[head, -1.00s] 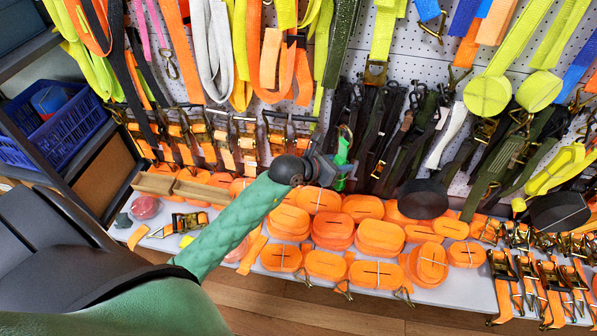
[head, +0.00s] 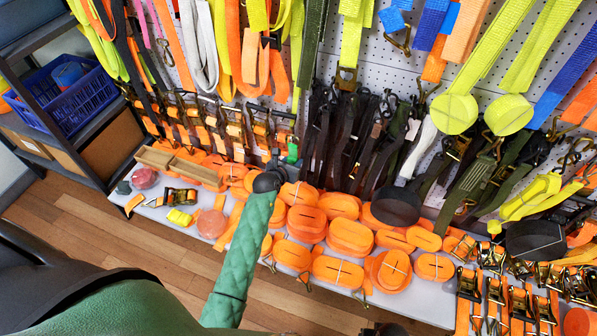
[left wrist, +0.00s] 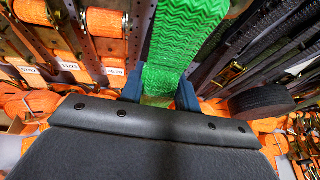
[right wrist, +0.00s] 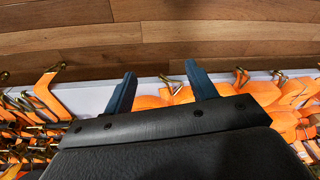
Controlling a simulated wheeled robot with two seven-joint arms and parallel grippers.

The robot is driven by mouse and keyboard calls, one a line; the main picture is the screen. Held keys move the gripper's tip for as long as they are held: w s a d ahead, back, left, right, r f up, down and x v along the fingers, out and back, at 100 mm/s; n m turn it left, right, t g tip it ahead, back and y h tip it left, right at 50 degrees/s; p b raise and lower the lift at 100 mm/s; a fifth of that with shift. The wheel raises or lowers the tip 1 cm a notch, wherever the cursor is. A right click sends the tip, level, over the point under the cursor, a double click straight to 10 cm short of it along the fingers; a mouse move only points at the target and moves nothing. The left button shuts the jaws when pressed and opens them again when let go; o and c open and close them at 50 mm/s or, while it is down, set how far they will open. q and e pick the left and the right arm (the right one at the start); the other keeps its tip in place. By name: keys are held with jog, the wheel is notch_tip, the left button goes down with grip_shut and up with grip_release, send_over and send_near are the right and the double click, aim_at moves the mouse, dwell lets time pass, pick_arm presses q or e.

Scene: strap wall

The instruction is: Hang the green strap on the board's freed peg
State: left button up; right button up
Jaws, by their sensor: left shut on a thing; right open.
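The green strap (head: 293,151) is a small bright green piece in the head view, in front of the lower board. In the left wrist view the strap (left wrist: 186,40) is a wide ribbed band rising from between the fingers. My left gripper (left wrist: 160,93) is shut on it. In the head view this gripper (head: 283,160) is above the back of the shelf, near hanging ratchets. The white pegboard (head: 387,62) is crowded with straps. I cannot tell which peg is free. My right gripper (right wrist: 162,86) is open and empty, over the shelf's front edge.
The white shelf (head: 160,214) below the board holds stacked orange strap rolls (head: 350,237) and ratchets (head: 180,197). A black round object (head: 396,207) stands among them. A blue crate (head: 72,96) is at the left. Wood floor (head: 130,245) is clear in front.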

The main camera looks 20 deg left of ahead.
pick_arm(q)
notch_tip(320, 180, down, 6)
jog(key=d+n+y+p, duration=0.1)
jog(key=d+p, duration=0.1)
pick_arm(e)
notch_tip(320, 180, down, 6)
jog(key=s+d, duration=0.2)
pick_arm(q)
jog(key=b+x, duration=0.2)
jog(key=x, duration=0.1)
jog(key=b+x, duration=0.2)
jog(key=x, duration=0.1)
jog(key=r+b+x, duration=0.1)
jog(key=b+x, duration=0.1)
jog(key=shift+w+d, duration=0.2)
jog(key=shift+w, duration=0.4)
jog(key=shift+w+f, duration=0.15)
jog(key=shift+w, duration=0.05)
jog(key=shift+f, duration=0.2)
pick_arm(e)
notch_tip(320, 180, up, 22)
jog(key=w+a, duration=0.1)
jog(key=a, duration=0.1)
jog(key=shift+w+r, duration=0.25)
jog(key=shift+w, duration=0.05)
dwell(1.9)
